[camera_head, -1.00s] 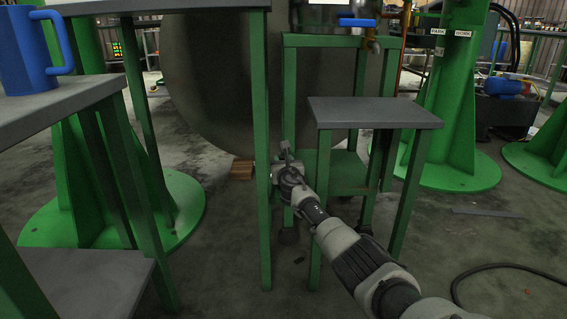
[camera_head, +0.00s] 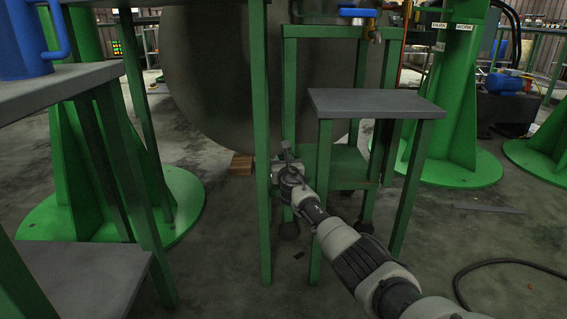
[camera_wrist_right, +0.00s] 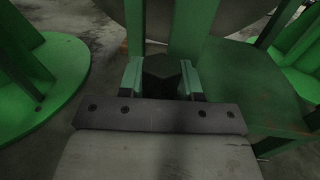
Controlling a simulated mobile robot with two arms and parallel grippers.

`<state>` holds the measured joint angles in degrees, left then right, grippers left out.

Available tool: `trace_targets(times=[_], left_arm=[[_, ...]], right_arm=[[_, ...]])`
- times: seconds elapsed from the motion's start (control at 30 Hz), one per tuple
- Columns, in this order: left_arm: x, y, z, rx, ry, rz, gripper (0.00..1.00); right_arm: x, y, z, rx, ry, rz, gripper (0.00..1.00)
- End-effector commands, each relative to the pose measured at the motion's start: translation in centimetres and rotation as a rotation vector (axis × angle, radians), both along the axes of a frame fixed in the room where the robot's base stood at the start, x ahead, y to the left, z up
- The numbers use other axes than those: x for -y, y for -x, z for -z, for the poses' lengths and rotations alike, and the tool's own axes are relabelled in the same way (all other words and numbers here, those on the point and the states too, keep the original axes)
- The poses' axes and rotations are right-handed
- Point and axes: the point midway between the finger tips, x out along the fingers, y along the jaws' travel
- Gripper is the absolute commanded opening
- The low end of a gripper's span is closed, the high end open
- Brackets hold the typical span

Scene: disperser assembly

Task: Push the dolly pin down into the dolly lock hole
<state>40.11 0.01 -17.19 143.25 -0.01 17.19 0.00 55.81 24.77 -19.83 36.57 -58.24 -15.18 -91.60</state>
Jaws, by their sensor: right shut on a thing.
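My right gripper (camera_head: 286,152) reaches low beside the green dolly frame (camera_head: 290,80), near its left leg. In the right wrist view its two fingers (camera_wrist_right: 160,78) are shut on a dark, blocky piece, which looks like the dolly pin (camera_wrist_right: 161,70). A green upright of the frame stands just beyond it in that view. The lock hole is hidden, and I cannot tell how deep the pin sits. The dolly's lower green shelf (camera_wrist_right: 245,90) lies to the right of the fingers. My left gripper is not in view.
A tall table's green leg (camera_head: 258,200) stands just left of the gripper. A blue mug (camera_head: 22,45) is on the left table. A black hose (camera_head: 500,263) lies on the floor at right.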

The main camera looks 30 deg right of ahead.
Motion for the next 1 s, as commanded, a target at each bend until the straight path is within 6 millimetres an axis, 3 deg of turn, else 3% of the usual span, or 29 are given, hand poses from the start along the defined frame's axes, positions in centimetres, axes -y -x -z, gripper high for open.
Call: trace_targets(times=[0.4, 0.43, 0.6, 1.0], left_arm=[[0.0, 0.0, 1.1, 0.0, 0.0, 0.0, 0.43], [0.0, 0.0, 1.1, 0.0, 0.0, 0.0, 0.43], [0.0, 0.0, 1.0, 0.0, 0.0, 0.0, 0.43], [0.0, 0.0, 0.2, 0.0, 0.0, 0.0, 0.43]], right_arm=[[0.0, 0.0, 1.1, 0.001, 0.001, 0.0, 0.03], [0.0, 0.0, 1.1, 0.001, 0.001, 0.0, 0.35], [0.1, 0.0, 1.1, -0.001, 0.001, 0.001, 0.61], [-0.1, 0.4, 0.9, -0.003, 0.001, 0.0, 0.64]])
